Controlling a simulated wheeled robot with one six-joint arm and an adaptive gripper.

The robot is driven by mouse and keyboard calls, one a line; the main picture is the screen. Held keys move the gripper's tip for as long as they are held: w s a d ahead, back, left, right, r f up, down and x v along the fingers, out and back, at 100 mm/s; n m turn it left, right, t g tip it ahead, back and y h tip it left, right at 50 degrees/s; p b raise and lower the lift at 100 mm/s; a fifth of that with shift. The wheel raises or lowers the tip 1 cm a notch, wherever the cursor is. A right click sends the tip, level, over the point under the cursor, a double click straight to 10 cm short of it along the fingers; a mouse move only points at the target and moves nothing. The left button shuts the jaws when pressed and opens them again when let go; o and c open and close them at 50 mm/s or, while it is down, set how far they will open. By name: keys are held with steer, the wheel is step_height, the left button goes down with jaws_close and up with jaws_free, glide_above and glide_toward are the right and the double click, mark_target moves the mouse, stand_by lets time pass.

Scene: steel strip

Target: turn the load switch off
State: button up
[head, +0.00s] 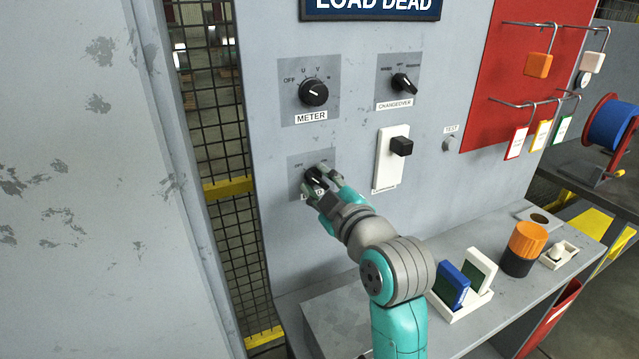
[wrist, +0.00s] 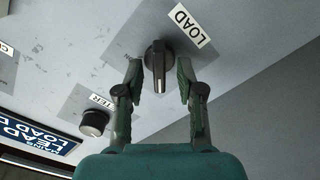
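The load switch (head: 316,180) is a black rotary knob on a grey plate, low on the left of the panel. My gripper (head: 322,182) is at it in the head view and partly hides the knob and its label. In the wrist view the load knob (wrist: 158,66) has a pale pointer line and sits beside the white LOAD label (wrist: 189,26). My gripper (wrist: 158,80) is open there, one finger on each side of the knob, with a visible gap on both sides. An OFF mark shows at the plate's upper left in the head view.
The meter knob (head: 313,92) is just above, with the changeover knob (head: 402,83) and a white switch with a black handle (head: 401,147) to the right. A shelf (head: 480,310) below holds a tray (head: 461,308) and an orange-black cylinder (head: 524,249).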

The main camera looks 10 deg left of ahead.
steer(key=v, duration=1.2)
